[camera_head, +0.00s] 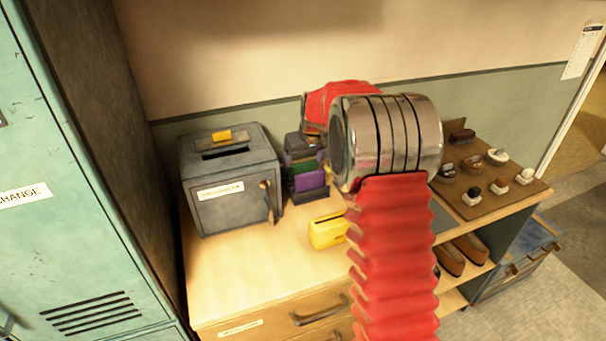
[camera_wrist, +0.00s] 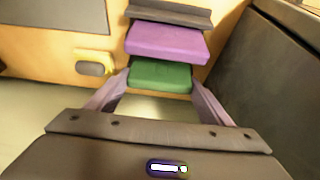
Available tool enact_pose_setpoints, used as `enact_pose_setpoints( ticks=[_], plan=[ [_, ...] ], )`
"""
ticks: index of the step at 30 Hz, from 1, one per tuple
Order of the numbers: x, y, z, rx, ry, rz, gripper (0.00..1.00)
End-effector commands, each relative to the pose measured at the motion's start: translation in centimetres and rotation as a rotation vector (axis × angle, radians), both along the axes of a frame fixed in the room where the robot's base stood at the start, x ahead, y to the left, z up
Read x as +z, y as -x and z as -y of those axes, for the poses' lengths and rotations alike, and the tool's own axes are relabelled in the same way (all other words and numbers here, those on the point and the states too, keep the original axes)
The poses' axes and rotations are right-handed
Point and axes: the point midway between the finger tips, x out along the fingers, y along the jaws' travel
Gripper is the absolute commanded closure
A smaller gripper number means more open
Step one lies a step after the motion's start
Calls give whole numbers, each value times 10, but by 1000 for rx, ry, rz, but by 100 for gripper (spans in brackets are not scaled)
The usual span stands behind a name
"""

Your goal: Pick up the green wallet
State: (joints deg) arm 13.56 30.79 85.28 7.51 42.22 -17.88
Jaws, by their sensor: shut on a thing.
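The green wallet (camera_wrist: 160,76) sits between the two pale purple fingers of my gripper (camera_wrist: 161,84) in the wrist view, and the fingers are shut on its sides. In the head view the green wallet (camera_head: 306,166) shows as a small strip under my gripper (camera_head: 304,160), behind the purple wallet (camera_head: 310,181). The purple wallet also shows just past the green one in the wrist view (camera_wrist: 168,42). Whether the green wallet still touches its dark holder (camera_wrist: 170,12) I cannot tell. My red arm hides part of the area to the right.
A grey metal box (camera_head: 232,190) with a slot stands close left of the wallets. A yellow object (camera_head: 327,231) lies in front of them on the wooden counter (camera_head: 250,285). A brown board (camera_head: 470,205) with several small items is at the right. The front-left counter is clear.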

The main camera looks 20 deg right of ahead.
Motion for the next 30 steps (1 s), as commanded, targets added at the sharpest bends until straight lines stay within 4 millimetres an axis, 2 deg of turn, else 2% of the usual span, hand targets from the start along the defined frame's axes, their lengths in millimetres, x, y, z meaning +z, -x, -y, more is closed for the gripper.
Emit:
enact_pose_setpoints(
  ticks=[7,11,24,30],
  plan=[
    [2,0,0,0,0,1,49],
    [11,-1,0,1,1,3,49],
    [82,-1,-1,1,0,4,49],
    [99,0,-1,1,-1,0,49]
  ],
)
